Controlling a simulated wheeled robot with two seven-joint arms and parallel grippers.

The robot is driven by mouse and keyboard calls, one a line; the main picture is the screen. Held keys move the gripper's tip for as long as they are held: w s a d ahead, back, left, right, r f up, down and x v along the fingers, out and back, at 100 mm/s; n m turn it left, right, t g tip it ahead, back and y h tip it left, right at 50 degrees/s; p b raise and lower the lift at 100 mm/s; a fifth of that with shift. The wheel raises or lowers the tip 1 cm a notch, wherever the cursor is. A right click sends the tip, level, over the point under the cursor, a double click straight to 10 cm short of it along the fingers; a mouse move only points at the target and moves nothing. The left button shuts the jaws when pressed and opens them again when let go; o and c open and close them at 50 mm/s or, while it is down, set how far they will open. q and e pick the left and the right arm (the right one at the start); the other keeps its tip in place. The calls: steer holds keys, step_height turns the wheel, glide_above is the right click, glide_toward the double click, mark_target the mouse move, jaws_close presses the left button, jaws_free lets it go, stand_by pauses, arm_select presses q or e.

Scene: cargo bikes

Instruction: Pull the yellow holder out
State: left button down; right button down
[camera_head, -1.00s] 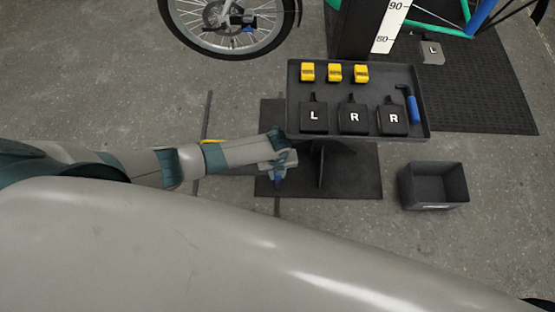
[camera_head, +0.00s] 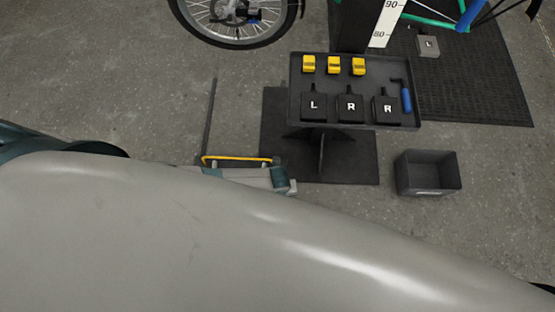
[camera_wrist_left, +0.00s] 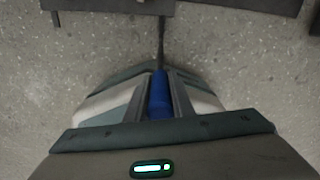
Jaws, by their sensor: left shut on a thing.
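Three small yellow blocks (camera_head: 333,65) stand on the dark tray. My left gripper (camera_wrist_left: 160,90) is shut on a blue-handled tool (camera_wrist_left: 159,98), whose thin dark shaft points up in the wrist view. My right gripper is not in view.
The dark tray (camera_head: 297,110) holds several black pieces lettered L and R (camera_head: 349,106) and another blue-handled tool (camera_head: 406,99). A grey bin (camera_head: 428,173) stands on the floor at right. A bicycle wheel (camera_head: 240,20) is at the top.

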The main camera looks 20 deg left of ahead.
arm_select(q)
steer(key=shift+s, duration=0.2)
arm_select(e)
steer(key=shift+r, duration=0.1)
arm_select(q)
steer(key=c, duration=1.5)
jaws_free()
steer(key=shift+c, duration=0.2)
steer(key=shift+w, duration=0.1)
steer(key=shift+r, duration=0.8)
step_height(320, 180, up, 16)
steer(key=p, duration=0.2)
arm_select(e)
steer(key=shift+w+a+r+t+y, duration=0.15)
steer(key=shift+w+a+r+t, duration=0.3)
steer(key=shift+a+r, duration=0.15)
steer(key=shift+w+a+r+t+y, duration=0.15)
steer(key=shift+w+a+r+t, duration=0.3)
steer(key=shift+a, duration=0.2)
